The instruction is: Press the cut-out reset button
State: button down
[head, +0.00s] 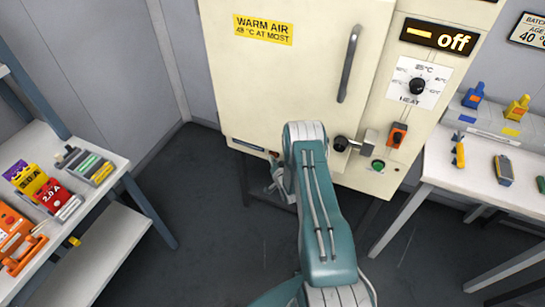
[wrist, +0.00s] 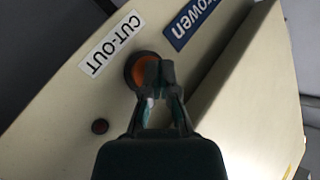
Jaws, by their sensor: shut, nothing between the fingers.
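The cut-out reset button (wrist: 143,72) is a round orange button in a dark ring on the cream oven panel, beside the white CUT-OUT label (wrist: 112,45). My gripper (wrist: 159,68) is shut and empty, with its fingertips over the right part of the button in the wrist view. I cannot tell whether the tips touch it. In the head view my gripper (head: 275,187) is low at the oven's bottom front edge, partly hidden behind my teal arm. A small red spot shows just above it there, too small to make out.
A small dark red round piece (wrist: 100,126) sits on the same panel. The oven (head: 285,85) has a door handle (head: 349,64), a heat dial (head: 417,86) and a display (head: 438,37) reading off. A shelf with packs stands left, a white table (head: 440,170) right. Floor between is clear.

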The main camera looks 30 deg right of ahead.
dwell(0.4)
jog(key=shift+s+a, duration=0.55)
jog(key=shift+a, duration=0.1)
jog(key=s+a, duration=0.1)
jog(key=a, duration=0.1)
jog(key=s+a, duration=0.2)
dwell(0.5)
dwell(0.5)
